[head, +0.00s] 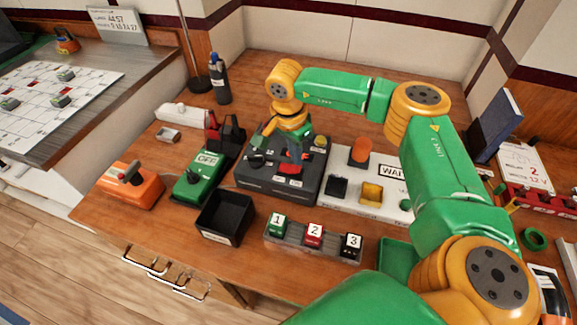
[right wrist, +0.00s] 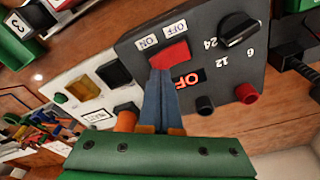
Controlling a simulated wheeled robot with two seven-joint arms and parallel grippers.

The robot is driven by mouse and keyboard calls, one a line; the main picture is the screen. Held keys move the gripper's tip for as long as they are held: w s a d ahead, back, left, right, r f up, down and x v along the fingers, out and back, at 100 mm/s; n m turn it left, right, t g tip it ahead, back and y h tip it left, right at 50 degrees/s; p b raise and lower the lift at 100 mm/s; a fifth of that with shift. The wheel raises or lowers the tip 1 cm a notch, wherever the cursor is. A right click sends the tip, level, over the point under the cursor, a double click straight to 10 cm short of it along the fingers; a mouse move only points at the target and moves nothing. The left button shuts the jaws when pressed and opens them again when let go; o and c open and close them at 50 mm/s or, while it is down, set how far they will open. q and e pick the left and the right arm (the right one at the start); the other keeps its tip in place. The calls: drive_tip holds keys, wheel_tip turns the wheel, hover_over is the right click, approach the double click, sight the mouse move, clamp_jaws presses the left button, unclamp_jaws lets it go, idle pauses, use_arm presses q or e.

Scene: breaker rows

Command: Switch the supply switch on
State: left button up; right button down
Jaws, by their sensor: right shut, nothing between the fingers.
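The supply is a dark grey box (head: 252,180) in the middle of the bench. An orange-lit display (right wrist: 189,78) reads "OF", partly hidden by my fingers. A black knob (right wrist: 238,30) is marked 6, 12 and 24. My right gripper (right wrist: 161,73) is shut and empty, its blue fingertips at the switch's lower left edge; contact cannot be told. It also shows over the box in the head view (head: 295,163). My left gripper is out of view.
A green box marked OFF (head: 199,178) and an orange box (head: 130,186) stand left of the supply. A black tray (head: 224,217) and a rack with blocks 1, 2, 3 (head: 312,244) stand in front. A white panel (head: 345,205) lies right.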

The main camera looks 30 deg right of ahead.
sight(296, 168)
drive_tip(key=shift+f+b, duration=0.8)
drive_tip(key=shift+f, duration=0.3)
idle(0.3)
wheel_tip(296, 168, up, 7)
drive_tip(key=p, duration=0.6)
drive_tip(key=shift+r, duration=0.15)
